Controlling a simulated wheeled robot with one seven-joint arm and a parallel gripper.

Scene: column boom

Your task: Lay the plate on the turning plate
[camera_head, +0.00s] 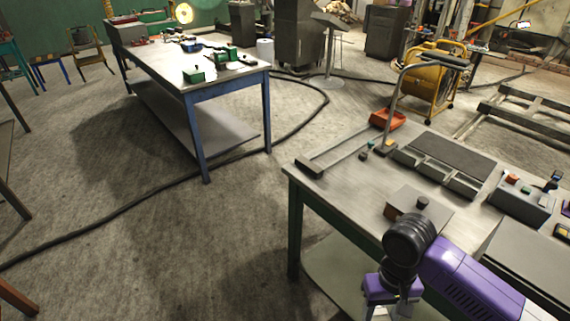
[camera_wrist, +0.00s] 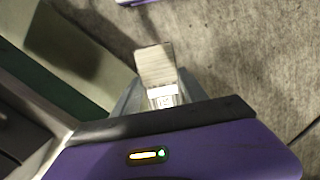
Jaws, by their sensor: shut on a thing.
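My gripper (camera_wrist: 158,88) is shut on a small pale plate (camera_wrist: 154,64), which juts out between its two fingers in the wrist view. Floor shows beyond the plate. In the head view my purple and black arm is at the lower right, by the near table's front edge; my fingers and the held plate cannot be made out there. A flat grey square piece with a black knob (camera_head: 423,202) lies on the near table, just behind my arm. I cannot tell for sure whether this is the turning plate.
The near table (camera_head: 345,190) holds a grey panel with bins (camera_head: 450,158), a red tray (camera_head: 388,119), a metal frame and a grey button box (camera_head: 522,200). A blue-legged table (camera_head: 178,68) stands further back. Open floor with a black cable (camera_head: 110,223) lies to the left.

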